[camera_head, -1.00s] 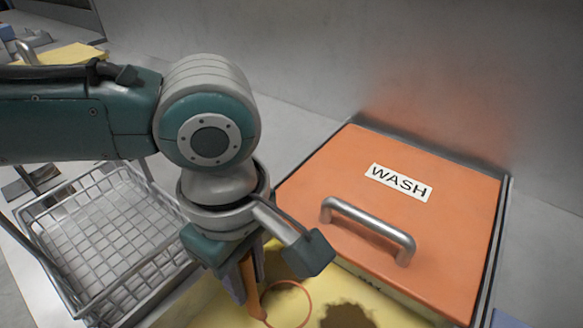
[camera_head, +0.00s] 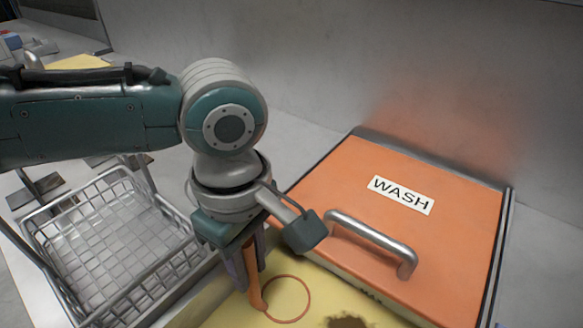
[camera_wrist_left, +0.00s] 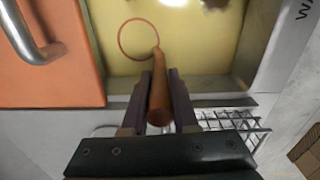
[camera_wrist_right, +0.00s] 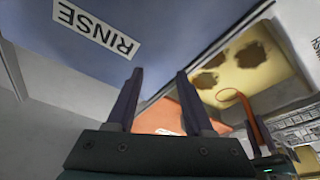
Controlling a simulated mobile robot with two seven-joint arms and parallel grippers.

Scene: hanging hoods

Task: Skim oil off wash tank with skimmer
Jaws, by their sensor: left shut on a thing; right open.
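My left gripper (camera_head: 246,272) is shut on the orange handle of the skimmer (camera_head: 253,272). The skimmer's thin ring (camera_head: 309,297) is over or in the yellow liquid of the wash tank (camera_wrist_left: 200,62); I cannot tell its exact height. Dark brown oil (camera_head: 350,322) shows in the tank, apart from the ring in the head view. The orange lid (camera_head: 430,240) labelled WASH, with a metal handle, covers the back part of the tank. My right gripper (camera_wrist_right: 157,82) is open and empty.
A wire basket (camera_head: 105,232) stands left of the tank, close to my left gripper. A blue-grey panel labelled RINSE (camera_wrist_right: 80,65) is close in front of my right gripper. A grey wall rises behind the lid.

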